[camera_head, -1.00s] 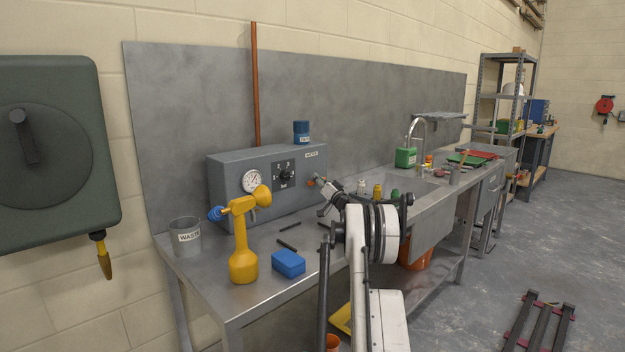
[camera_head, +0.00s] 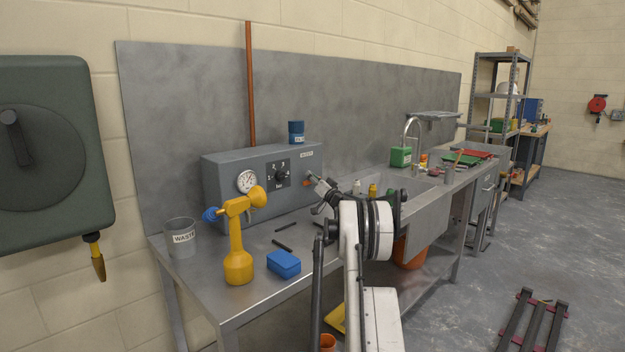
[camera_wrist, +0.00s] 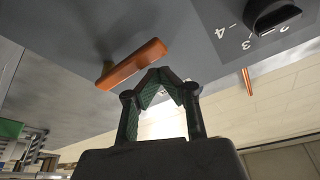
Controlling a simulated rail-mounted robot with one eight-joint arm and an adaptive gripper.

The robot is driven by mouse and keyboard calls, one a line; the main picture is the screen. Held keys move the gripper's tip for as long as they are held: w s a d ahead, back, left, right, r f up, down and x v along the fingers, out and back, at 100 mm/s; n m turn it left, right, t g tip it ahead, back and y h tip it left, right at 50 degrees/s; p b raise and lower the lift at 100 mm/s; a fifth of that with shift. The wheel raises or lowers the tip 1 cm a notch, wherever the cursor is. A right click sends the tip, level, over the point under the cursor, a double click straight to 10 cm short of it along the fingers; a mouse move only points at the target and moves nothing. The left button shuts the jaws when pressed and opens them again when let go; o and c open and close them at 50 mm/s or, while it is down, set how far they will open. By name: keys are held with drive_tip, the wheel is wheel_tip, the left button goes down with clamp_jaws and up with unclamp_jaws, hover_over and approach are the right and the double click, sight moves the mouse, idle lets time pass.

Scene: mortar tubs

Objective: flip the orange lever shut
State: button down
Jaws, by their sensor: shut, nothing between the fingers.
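The orange lever (camera_wrist: 131,64) sticks out from the face of the grey control box (camera_head: 222,178). In the wrist view it lies slantwise, just beyond and to the left of my fingertips. My gripper (camera_wrist: 158,78) is shut and empty, its green-padded fingers meeting in a point close to the lever. I cannot tell whether they touch it. In the head view my gripper (camera_head: 317,180) is at the right end of the box face, and only a little orange of the lever (camera_head: 309,184) shows there.
The box also carries a gauge (camera_head: 247,181) and a black dial (camera_head: 282,174). A blue container (camera_head: 296,132) stands on top. A sink lies to the right.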

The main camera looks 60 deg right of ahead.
drive_tip(key=s+a+p, duration=0.1)
drive_tip(key=s, duration=0.9)
drive_tip(key=shift+a+f, duration=0.2)
drive_tip(key=shift+a, duration=0.1)
